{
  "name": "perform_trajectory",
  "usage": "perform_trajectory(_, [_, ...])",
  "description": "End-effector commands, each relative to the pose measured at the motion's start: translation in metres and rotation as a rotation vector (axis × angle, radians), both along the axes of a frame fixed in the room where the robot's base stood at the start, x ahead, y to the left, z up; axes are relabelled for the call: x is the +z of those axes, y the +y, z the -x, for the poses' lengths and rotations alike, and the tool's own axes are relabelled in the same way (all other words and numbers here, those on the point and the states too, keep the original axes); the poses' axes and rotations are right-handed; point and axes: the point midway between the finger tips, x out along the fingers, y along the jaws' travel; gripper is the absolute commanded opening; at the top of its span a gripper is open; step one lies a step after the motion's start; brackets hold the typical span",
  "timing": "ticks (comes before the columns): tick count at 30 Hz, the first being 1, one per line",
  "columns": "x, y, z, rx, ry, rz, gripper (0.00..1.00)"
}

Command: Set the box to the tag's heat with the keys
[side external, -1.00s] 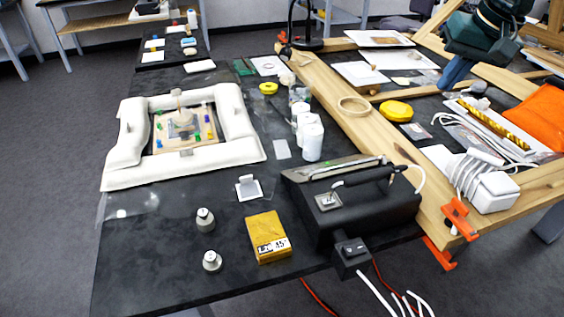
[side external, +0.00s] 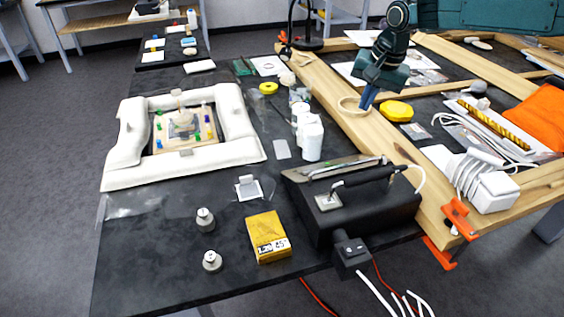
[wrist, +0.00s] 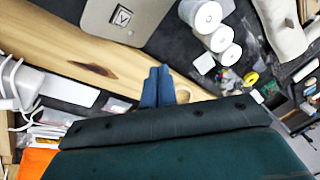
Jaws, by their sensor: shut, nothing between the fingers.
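A black box (side external: 375,215) with a carrying handle and a small square panel (side external: 327,201) stands at the table's right edge. A smaller black box (side external: 350,254) with cables hangs at its front corner; its key markings are too small to read. A yellow block (side external: 268,238) bears a white label (side external: 273,246) that seems to read 45°. A small white card (side external: 248,187) stands behind it. My gripper (side external: 366,101) is shut and empty above the wooden beam, beyond the black box. Its blue fingers also show in the wrist view (wrist: 158,75), apart from the square panel (wrist: 122,17).
White jars (side external: 312,139) stand behind the black box. Two grey weights (side external: 205,219) (side external: 212,261) stand left of the yellow block. A white padded frame (side external: 113,172) lies at left. An orange clamp (side external: 457,217) and white adapter (side external: 487,187) are at right.

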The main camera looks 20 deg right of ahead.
Motion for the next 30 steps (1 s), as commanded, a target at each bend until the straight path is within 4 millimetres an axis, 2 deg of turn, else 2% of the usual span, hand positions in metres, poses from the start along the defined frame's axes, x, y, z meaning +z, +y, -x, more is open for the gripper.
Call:
perform_trajectory(6, [-0.018, 0.007, -0.012, -0.025, 0.013, -0.007, 0.00])
perform_trajectory(23, [-0.021, 0.008, -0.013, -0.030, 0.014, -0.008, 0.00])
perform_trajectory(30, [-0.030, 0.008, -0.007, -0.030, 0.016, -0.008, 0.00])
